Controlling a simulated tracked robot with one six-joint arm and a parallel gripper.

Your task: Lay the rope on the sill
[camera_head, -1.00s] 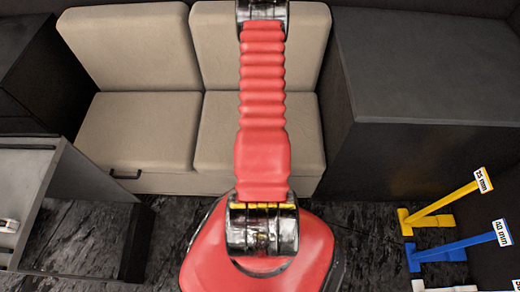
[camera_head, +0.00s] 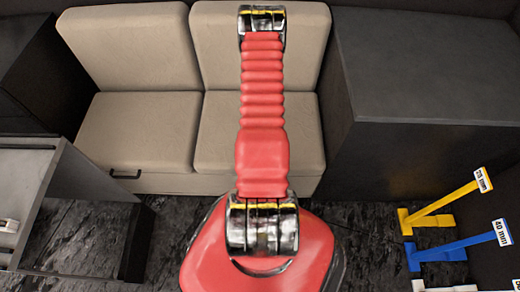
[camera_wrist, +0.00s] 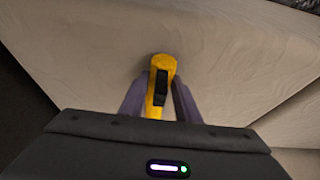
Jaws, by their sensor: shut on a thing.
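My gripper (camera_wrist: 159,84) shows in the wrist view, its two grey-purple fingers shut on a yellow tool with a black insert (camera_wrist: 164,68). The tool's rounded end sticks out past the fingertips, and its lower part is hidden behind the gripper body. It is held over a pale beige surface, apparently the bench seat. The gripper is out of sight in the head view, where only my red arm shows. I cannot make out a rope or a sill in either view.
A beige two-seat bench (camera_head: 140,135) stands ahead, with a dark cabinet (camera_head: 430,70) to its right. A grey open-sided unit (camera_head: 75,195) stands at left. Yellow (camera_head: 430,213) and blue (camera_head: 455,247) labelled tools are at right. Some dark floor (camera_head: 185,215) is clear.

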